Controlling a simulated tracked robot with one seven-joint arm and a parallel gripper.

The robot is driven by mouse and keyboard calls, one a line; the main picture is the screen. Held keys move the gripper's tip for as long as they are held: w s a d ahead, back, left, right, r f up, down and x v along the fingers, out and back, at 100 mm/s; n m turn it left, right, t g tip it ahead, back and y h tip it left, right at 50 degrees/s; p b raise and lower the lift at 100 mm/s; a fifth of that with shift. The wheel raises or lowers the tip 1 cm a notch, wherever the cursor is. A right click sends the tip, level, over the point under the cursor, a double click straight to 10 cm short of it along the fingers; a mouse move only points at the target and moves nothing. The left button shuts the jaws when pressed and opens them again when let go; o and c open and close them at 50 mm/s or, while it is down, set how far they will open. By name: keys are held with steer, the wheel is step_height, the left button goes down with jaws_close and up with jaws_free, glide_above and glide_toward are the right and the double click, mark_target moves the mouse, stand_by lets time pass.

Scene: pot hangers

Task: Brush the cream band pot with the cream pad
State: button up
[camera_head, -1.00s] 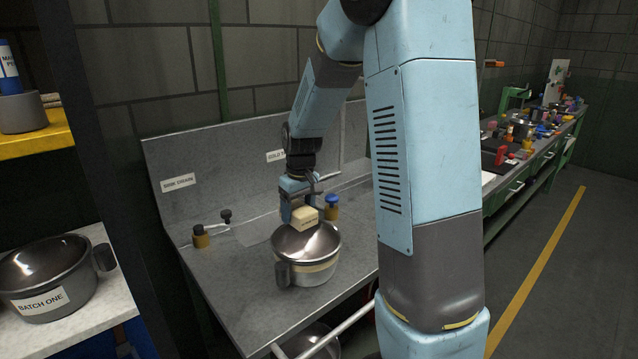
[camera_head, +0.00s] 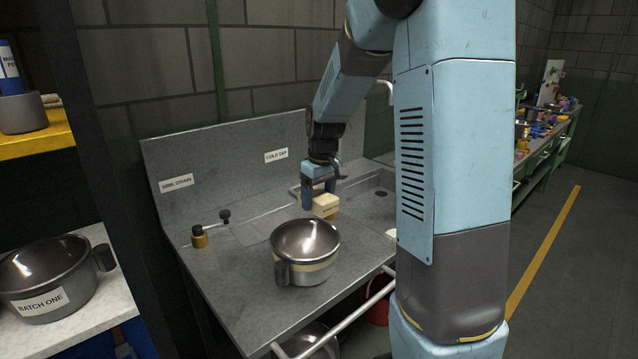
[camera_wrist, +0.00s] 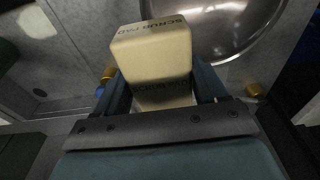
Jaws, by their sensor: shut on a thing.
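The cream band pot (camera_head: 304,273) stands upright on the grey sink counter, its open mouth facing up and its dark handle toward the front left. Its shiny inside also shows at the top of the wrist view (camera_wrist: 222,28). My gripper (camera_head: 321,196) is shut on the cream pad (camera_head: 326,207), a block lettered as a scrub pad in the wrist view (camera_wrist: 152,55). The pad is just behind and to the right of the pot's far rim. I cannot tell whether pad and pot touch. The gripper fingers hide the pad's sides.
A brass-coloured fitting (camera_head: 199,237) with a dark knob is at the counter's left. The backsplash carries sink drain and cold tap labels. A pot marked batch one (camera_head: 45,280) sits on the left shelf. A rail (camera_head: 335,330) runs along the counter's front.

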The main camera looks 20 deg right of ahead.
steer(key=shift+r, duration=2.05)
steer(key=shift+r, duration=2.95)
